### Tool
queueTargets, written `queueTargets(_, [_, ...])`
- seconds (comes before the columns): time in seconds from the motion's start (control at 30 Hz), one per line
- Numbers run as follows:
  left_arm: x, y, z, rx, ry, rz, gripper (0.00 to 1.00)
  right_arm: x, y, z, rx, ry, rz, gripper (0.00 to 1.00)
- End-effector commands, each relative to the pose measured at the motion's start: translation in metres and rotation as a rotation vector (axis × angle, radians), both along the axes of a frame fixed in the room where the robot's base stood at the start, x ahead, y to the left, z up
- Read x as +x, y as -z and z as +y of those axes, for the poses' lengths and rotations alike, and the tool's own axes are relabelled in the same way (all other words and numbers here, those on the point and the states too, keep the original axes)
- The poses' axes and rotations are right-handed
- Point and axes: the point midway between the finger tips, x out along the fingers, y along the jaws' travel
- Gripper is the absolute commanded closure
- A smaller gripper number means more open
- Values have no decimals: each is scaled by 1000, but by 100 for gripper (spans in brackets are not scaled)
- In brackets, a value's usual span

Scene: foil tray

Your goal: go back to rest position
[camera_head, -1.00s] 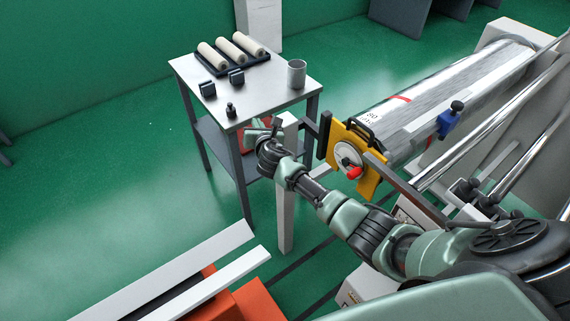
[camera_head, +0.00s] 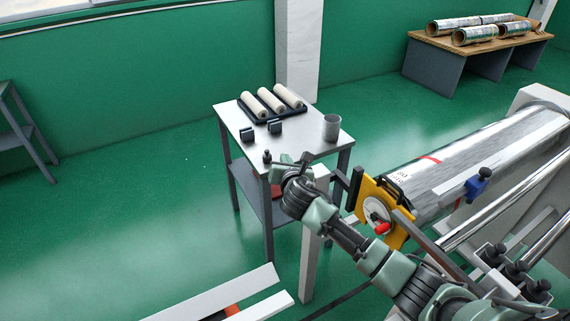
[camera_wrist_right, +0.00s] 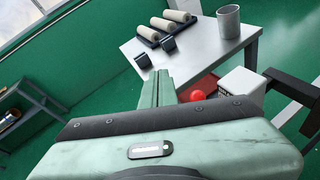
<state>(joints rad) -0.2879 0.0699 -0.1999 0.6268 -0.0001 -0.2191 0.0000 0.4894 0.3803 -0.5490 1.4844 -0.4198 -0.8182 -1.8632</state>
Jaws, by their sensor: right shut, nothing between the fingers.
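My right gripper (camera_head: 296,162) is at the near edge of the small steel table (camera_head: 300,140) in the head view, beside the yellow bracket of the roll machine. In the right wrist view its fingers (camera_wrist_right: 161,88) point toward the table and are shut with nothing between them. My right arm reaches in from the lower right. My left gripper does not show in any view.
The table holds a black tray of cream rollers (camera_head: 271,104), two black blocks (camera_head: 247,134), a small black knob and a grey cup (camera_head: 331,127). The machine with a large foil roll (camera_head: 500,155) and yellow bracket (camera_head: 381,212) stands at right. A far bench (camera_head: 480,45) carries foil rolls.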

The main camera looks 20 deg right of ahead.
Motion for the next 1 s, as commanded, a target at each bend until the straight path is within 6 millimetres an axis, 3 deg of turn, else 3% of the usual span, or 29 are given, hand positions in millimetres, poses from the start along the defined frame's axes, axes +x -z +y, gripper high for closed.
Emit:
queueTargets(0.23, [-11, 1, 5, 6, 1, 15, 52, -8, 3, 5, 49, 14, 8, 100])
queueTargets(0.37, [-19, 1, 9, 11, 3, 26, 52, -43, 32, 17, 274, 89, 47, 100])
queueTargets(0.47, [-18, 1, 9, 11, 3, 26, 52, -92, 65, 29, 574, 224, 99, 100])
queueTargets(0.63, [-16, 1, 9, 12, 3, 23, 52, -209, 115, 44, 1163, 630, 192, 100])
queueTargets(0.7, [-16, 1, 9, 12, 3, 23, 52, -251, 125, 46, 1343, 805, 209, 100])
queueTargets(0.8, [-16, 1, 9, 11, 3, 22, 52, -298, 132, 48, 1521, 1017, 215, 100])
queueTargets(1.0, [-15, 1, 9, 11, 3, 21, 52, -367, 134, 49, 1737, 1353, 189, 100])
